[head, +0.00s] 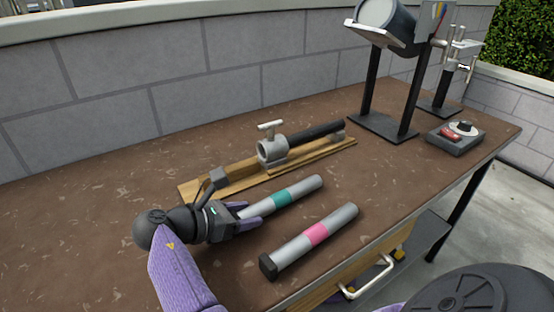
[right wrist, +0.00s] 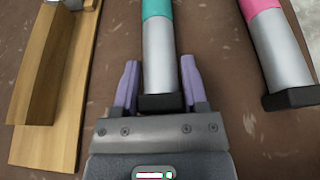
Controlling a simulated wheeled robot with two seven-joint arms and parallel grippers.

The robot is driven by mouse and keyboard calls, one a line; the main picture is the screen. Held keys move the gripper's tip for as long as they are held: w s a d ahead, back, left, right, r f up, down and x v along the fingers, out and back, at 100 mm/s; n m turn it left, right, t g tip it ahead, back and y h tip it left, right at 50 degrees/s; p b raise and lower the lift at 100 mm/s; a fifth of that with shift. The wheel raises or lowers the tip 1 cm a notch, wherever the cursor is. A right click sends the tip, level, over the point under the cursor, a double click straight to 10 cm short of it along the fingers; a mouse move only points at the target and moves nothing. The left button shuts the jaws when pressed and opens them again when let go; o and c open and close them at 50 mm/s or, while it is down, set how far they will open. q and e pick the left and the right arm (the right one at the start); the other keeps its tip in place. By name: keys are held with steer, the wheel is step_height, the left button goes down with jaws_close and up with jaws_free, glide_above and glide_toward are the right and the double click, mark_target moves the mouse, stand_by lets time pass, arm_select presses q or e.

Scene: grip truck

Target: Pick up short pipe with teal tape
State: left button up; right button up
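The short pipe with teal tape (head: 283,197) lies on the brown table, a grey tube with a teal band. It also shows in the right wrist view (right wrist: 160,55), where its dark end cap is nearest me. My right gripper (head: 240,218) is at the near end of this pipe. In the right wrist view, the right gripper's purple fingers (right wrist: 160,88) stand open on both sides of the capped end, with small gaps between fingers and pipe. In the head view the gripper hides that end. My left gripper is not in view.
A similar pipe with pink tape (head: 316,234) lies to the right on the table. A wooden board with a clamp fixture (head: 270,152) is behind the teal pipe. A black stand (head: 387,125) and a small grey device (head: 456,138) are farther back. A stone wall (head: 120,85) borders the table.

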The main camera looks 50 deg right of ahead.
jaws_close()
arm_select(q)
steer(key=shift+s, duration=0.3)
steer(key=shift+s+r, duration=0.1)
